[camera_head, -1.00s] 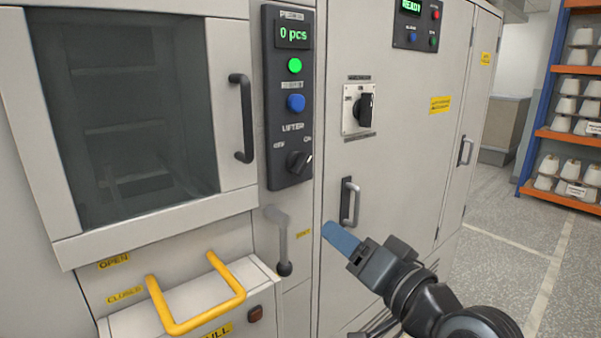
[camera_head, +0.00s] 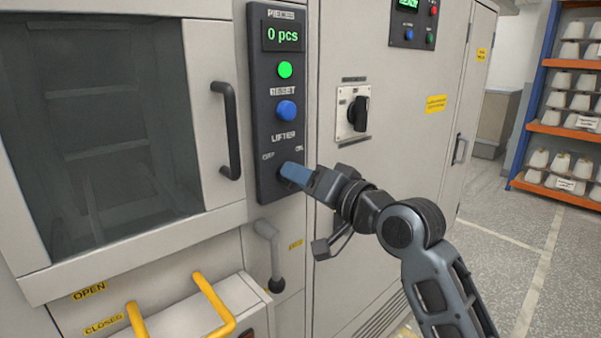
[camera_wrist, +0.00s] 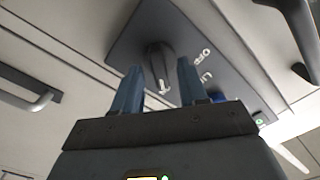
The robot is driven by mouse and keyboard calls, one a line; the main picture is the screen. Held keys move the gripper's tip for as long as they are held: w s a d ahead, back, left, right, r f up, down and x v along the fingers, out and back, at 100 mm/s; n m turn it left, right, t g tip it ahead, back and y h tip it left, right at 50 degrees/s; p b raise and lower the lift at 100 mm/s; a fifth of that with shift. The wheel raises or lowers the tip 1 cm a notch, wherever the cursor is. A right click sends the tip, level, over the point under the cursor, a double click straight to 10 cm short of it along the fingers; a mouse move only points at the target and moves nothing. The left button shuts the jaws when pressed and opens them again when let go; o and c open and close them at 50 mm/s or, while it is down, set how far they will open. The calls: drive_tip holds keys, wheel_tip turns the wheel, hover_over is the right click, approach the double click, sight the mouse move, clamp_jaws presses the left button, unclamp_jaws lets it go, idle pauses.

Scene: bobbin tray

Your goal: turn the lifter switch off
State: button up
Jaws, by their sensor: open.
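The lifter switch is a dark rotary knob (camera_wrist: 158,60) on the black control panel (camera_head: 262,120), under the LIFTER label with OFF at left and ON at right. In the head view my gripper (camera_head: 287,172) covers most of the knob. In the wrist view my gripper (camera_wrist: 159,72) is open, with one blue finger on each side of the knob; contact cannot be told.
A blue button (camera_head: 286,111) and a green button (camera_head: 285,70) sit above the knob. A black door handle (camera_head: 229,130) is to its left. A grey lever (camera_head: 272,255) hangs below. Another rotary switch (camera_head: 358,112) is on the cabinet to the right.

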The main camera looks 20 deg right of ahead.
drive_tip(key=shift+w+a, duration=0.1)
drive_tip(key=shift+w, duration=0.3)
drive_tip(key=shift+c, duration=0.3)
clamp_jaws()
